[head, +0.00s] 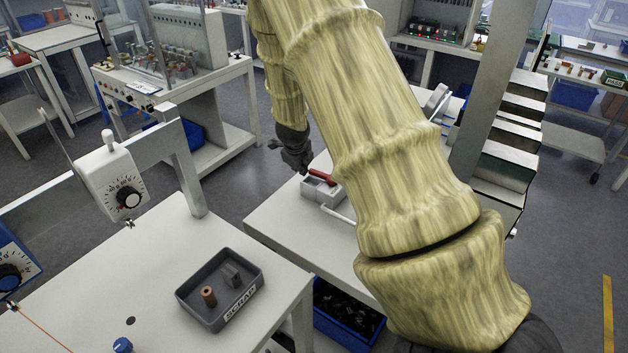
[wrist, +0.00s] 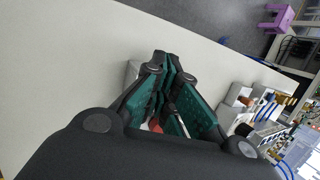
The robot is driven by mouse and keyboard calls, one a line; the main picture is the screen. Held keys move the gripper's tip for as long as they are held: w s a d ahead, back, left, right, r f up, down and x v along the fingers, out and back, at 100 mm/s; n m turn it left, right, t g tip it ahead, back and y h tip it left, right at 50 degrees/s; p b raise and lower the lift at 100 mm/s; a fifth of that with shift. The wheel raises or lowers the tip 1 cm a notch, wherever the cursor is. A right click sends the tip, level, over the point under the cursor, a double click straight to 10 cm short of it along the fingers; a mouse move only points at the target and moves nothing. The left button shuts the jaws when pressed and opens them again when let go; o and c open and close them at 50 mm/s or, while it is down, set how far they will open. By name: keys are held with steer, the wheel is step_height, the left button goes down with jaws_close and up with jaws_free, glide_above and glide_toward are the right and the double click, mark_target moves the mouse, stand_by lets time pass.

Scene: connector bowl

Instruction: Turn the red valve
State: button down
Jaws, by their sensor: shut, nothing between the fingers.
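A red valve handle (head: 322,176) lies across a small grey block (head: 318,190) on the white table, partly hidden behind my arm. My gripper (head: 288,162) is just left of and above the handle in the head view. In the wrist view my gripper (wrist: 165,65) has its dark green-sided fingers shut and empty. A bit of red (wrist: 156,127) shows low between the finger links there, probably the handle. I cannot tell whether the fingers touch it.
A grey scrap tray (head: 193,296) with a copper-coloured piece and a grey piece stands on the nearer bench. A blue bin (head: 340,315) sits below the table. A white dial gauge (head: 116,180) stands on the left. The tabletop around the valve looks largely clear.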

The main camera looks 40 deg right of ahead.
steer(key=a+h+b, duration=0.1)
steer(key=s+a+f+h, duration=0.1)
steer(key=a, duration=0.1)
steer(key=s+a+h+b, duration=0.1)
steer(key=a, duration=0.1)
steer(key=shift+s+f+t+h+b, duration=0.2)
steer(key=shift+f+t+h+b, duration=0.1)
steer(key=shift+f+t+b, duration=0.1)
steer(key=s+a+r+h+b, duration=0.2)
steer(key=s+a+r+h, duration=0.1)
steer(key=s+a+h, duration=0.15)
steer(key=p, duration=0.3)
glide_toward(319, 178)
steer(key=shift+w+d+f+n+g+y, duration=0.15)
steer(key=shift+w+d+f, duration=0.1)
steer(key=shift+d+f, duration=0.25)
steer(key=shift+w+d+f+n+g+y, duration=0.1)
steer(key=shift+w+d+f+n+g, duration=0.2)
steer(key=shift+f, duration=0.45)
steer(key=d+p, duration=0.1)
steer(key=w+d, duration=0.1)
steer(key=d, duration=0.1)
steer(key=shift+p, duration=0.4)
steer(key=shift+w+d+f, duration=0.1)
steer(key=shift+d, duration=0.35)
